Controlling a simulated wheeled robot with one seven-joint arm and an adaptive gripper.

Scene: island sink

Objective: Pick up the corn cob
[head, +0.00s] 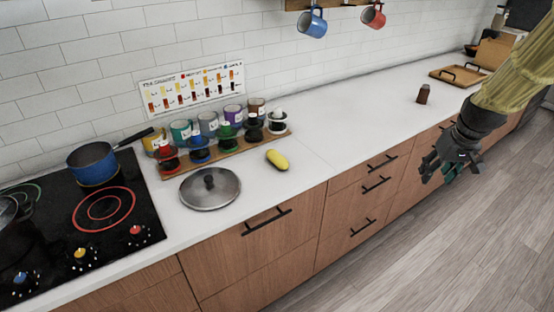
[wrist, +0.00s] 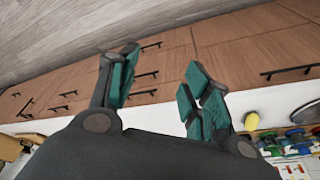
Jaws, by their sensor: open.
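The yellow corn cob (head: 277,160) lies on the white counter (head: 330,150), to the right of a pot lid and in front of a wooden rack. In the wrist view the yellow corn cob (wrist: 251,121) shows at the right, beyond my fingers and partly at the counter edge. My gripper (head: 444,166) is at the right of the head view, in front of the drawers and well apart from the corn cob. In the wrist view its green-padded fingers (wrist: 155,90) are spread with nothing between them.
A stove (head: 85,225) with a blue pot (head: 93,164) is at the left. A small brown shaker (head: 423,94) stands at the right. Counter between is clear.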

